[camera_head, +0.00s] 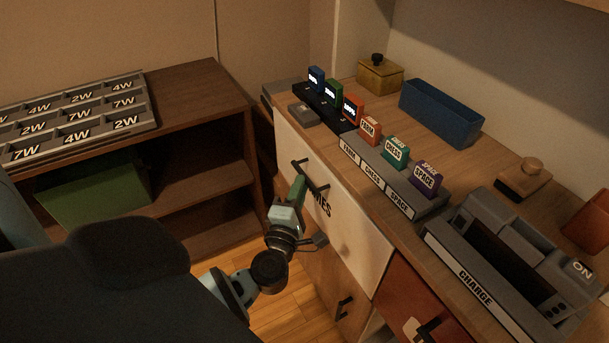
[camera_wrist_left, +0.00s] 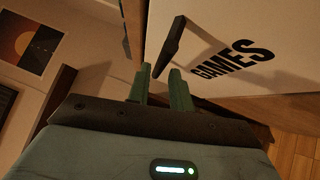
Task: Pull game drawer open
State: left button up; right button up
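The game drawer (camera_head: 345,222) has a pale front lettered "GAMES" and a dark bar handle (camera_head: 314,180). It looks shut in the head view, below the desk top. My left gripper (camera_head: 298,186) is at the drawer front, by the handle, and hides part of the lettering. In the left wrist view, the two green fingers (camera_wrist_left: 160,88) are apart. The lower end of the dark handle (camera_wrist_left: 171,45) shows between their tips; I cannot tell whether they touch it. My right gripper is not in view.
The desk top (camera_head: 395,105) carries game cartridges, a labelled rack (camera_head: 378,180), a blue bin (camera_head: 441,111) and a charger (camera_head: 480,285). A red drawer (camera_head: 412,303) is beside the game drawer. A brown shelf (camera_head: 190,95) stands left. Wooden floor (camera_head: 285,315) shows below.

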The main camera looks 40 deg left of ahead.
aim_at(305, 174)
pick_arm(q)
jog(key=shift+x, duration=2.2)
grip_shut()
